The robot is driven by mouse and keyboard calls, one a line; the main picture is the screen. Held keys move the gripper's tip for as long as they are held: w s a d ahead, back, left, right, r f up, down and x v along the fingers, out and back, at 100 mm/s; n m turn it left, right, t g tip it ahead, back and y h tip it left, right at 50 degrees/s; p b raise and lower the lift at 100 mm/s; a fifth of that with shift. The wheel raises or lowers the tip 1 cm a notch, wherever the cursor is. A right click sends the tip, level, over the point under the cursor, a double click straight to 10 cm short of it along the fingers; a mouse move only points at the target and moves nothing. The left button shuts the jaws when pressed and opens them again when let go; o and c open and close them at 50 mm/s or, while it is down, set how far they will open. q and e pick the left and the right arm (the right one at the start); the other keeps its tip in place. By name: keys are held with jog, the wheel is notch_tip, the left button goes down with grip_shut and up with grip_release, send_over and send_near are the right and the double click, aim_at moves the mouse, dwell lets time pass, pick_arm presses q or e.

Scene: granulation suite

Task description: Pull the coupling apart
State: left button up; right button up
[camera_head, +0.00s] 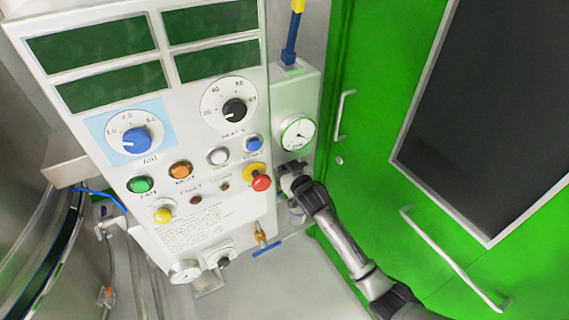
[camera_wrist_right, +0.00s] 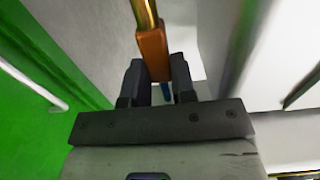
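In the right wrist view, an orange block (camera_wrist_right: 153,50), which looks like part of the coupling, sits between the two fingers of my right gripper (camera_wrist_right: 160,72). The fingers appear to press on both its sides. A brass-coloured tube (camera_wrist_right: 145,12) runs up from the block, and a bit of blue (camera_wrist_right: 167,92) shows below it. In the head view my right gripper (camera_head: 284,173) is just below the round gauge (camera_head: 298,134), close to the panel's right side. The coupling is hidden or too small to make out there. My left gripper is not in view.
A white control panel (camera_head: 190,225) with dials and buttons stands left of my right gripper. A blue-handled brass valve (camera_head: 262,238) sits at its lower right. A green door (camera_head: 375,175) with handles is on the right. A steel vessel (camera_head: 35,180) stands at far left.

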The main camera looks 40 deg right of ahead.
jog(key=o, duration=0.4)
jog(key=shift+r, duration=0.25)
jog(key=shift+o, duration=0.2)
jog(key=s+a+p, duration=0.1)
jog(key=s+a, duration=0.1)
jog(key=s, duration=1.1)
jog(key=shift+s+a+p, duration=0.2)
jog(key=shift+s+p, duration=0.1)
jog(key=shift+p, duration=0.05)
jog(key=shift+f, duration=0.15)
